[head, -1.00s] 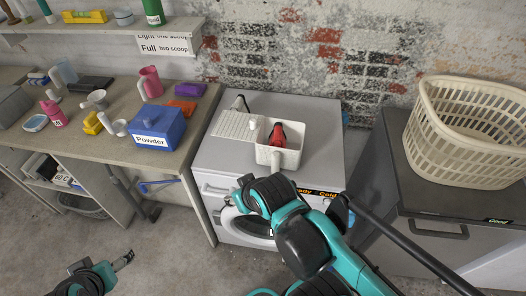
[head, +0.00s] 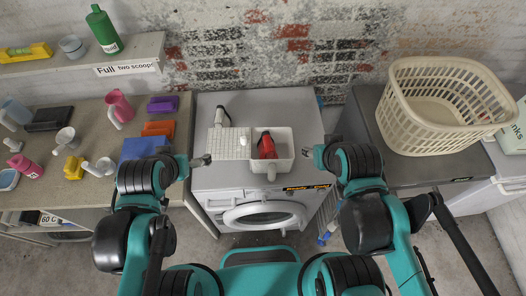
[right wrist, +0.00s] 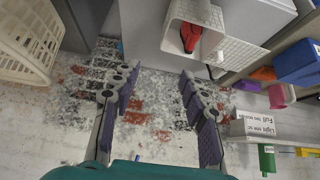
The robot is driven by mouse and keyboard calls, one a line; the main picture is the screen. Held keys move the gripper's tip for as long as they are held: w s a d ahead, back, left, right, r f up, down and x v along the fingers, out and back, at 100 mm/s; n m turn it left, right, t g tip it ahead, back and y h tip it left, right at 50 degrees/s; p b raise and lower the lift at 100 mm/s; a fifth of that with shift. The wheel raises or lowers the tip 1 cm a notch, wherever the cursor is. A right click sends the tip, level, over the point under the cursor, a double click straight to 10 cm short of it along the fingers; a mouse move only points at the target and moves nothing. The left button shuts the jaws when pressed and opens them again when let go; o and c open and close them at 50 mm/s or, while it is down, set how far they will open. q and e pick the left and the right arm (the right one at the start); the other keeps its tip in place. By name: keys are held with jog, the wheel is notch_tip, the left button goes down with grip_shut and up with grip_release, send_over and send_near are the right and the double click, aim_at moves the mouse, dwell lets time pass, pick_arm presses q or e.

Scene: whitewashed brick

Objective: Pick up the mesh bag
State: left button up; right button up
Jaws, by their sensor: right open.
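A flat white mesh-patterned piece, which looks like the mesh bag (head: 223,146), lies on the washing machine top, left of a white bin (head: 283,138) holding a red-and-black object (head: 266,146). The mesh piece also shows in the right wrist view (right wrist: 240,52), beside the bin. My left gripper (head: 203,160) is left of the mesh piece, near the machine's front left corner; its jaw opening is unclear. My right gripper (head: 308,153) is right of the bin. In the right wrist view the gripper (right wrist: 158,80) is open with nothing between its fingers.
A grey-handled object (head: 223,117) lies behind the mesh piece. A beige laundry basket (head: 395,120) stands on the right-hand machine. The left counter (head: 95,190) holds a blue box (head: 140,148), jugs and bottles. A wall shelf (head: 60,62) is above it.

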jog(key=shift+o, duration=0.6)
jog(key=shift+s, duration=0.1)
jog(key=shift+o, duration=0.3)
jog(key=shift+f, duration=0.2)
jog(key=m+t+h+b, duration=0.4)
jog(key=t+b, duration=0.2)
jog(key=b, duration=1.6)
send_near(271, 171)
jog(key=w, duration=0.2)
jog(key=shift+w+d+f, duration=0.55)
jog(key=shift+w+f, duration=0.2)
jog(key=shift+w, duration=0.15)
jog(key=b+x, duration=0.1)
jog(key=x, duration=0.1)
jog(key=b+x, duration=0.1)
jog(key=x, duration=0.1)
jog(key=shift+d+f, duration=0.15)
jog(key=shift+f, duration=0.2)
jog(key=shift+w+d+f, duration=0.1)
jog(key=shift+w, duration=0.45)
grip_shut()
